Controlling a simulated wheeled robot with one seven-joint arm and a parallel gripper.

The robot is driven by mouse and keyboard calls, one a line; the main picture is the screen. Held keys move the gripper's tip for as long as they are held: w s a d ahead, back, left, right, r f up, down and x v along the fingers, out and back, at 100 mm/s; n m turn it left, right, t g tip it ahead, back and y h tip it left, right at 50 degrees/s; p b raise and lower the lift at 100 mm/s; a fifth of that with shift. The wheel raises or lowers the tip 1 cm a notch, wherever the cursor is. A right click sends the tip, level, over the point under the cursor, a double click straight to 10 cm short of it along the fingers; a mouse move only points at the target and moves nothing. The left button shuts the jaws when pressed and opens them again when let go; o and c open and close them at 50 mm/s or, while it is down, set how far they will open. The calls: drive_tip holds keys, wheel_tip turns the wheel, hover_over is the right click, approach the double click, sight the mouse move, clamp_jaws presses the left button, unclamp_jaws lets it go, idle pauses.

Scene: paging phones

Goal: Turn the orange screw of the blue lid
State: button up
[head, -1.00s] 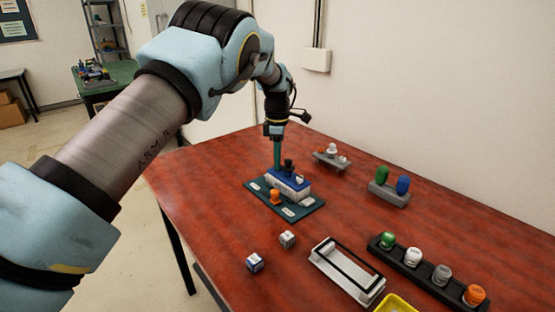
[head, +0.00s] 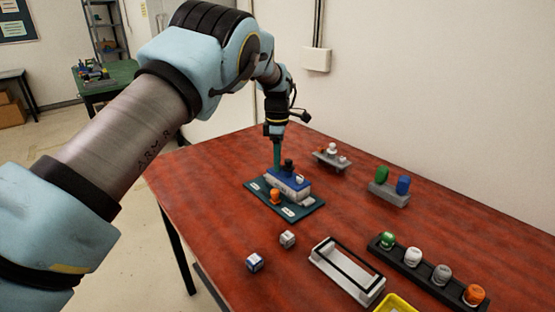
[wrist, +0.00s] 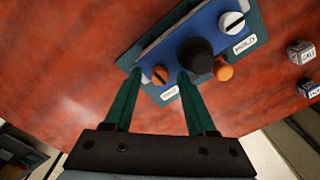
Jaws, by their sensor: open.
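The blue lid (wrist: 199,38) sits on a light grey box on a dark teal base plate (head: 312,207), and it also shows in the head view (head: 287,180). The orange screw (wrist: 160,75), with a dark slot, is at one end of the lid. A white slotted screw (wrist: 234,23) is at the other end, and a black knob (wrist: 196,54) stands between them. My gripper (wrist: 157,80) is open, its two green fingers apart on either side of the orange screw. I cannot tell whether they touch it. In the head view my gripper (head: 277,155) points down at the lid's far end.
An orange peg (head: 275,196) stands on the base plate beside the box. Two dice (head: 255,262) lie nearer. A white frame tray (head: 347,271), a dark rack of coloured knobs (head: 412,260) and two grey holders (head: 390,195) are to the right. The table's left side is clear.

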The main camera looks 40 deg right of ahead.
wheel_tip(320, 180, up, 11)
drive_tip(key=b, duration=0.2)
drive_tip(key=shift+b, duration=0.4)
drive_tip(key=shift+f, duration=0.1)
drive_tip(key=w+a+m, duration=0.1)
drive_tip(key=w+a, duration=0.4)
drive_tip(key=a, duration=0.5)
drive_tip(key=w+a+m, duration=0.1)
drive_tip(key=w+a, duration=0.4)
drive_tip(key=a, duration=0.5)
drive_tip(key=w+a+m, duration=0.1)
drive_tip(key=w+a, duration=0.4)
drive_tip(key=a, duration=0.6)
drive_tip(key=s+a+f+m+t, duration=0.1)
drive_tip(key=s+a+m, duration=0.1)
drive_tip(key=a, duration=0.6)
drive_tip(key=s+a+f+m, duration=0.1)
drive_tip(key=s+a, duration=0.2)
drive_tip(key=a, duration=0.5)
drive_tip(key=s+a+f+m, duration=0.3)
drive_tip(key=s+a, duration=0.8)
drive_tip(key=a, duration=0.1)
drive_tip(key=shift+s+f+m+t, duration=0.15)
drive_tip(key=shift+s+m+t, duration=0.15)
drive_tip(key=shift+s, duration=0.05)
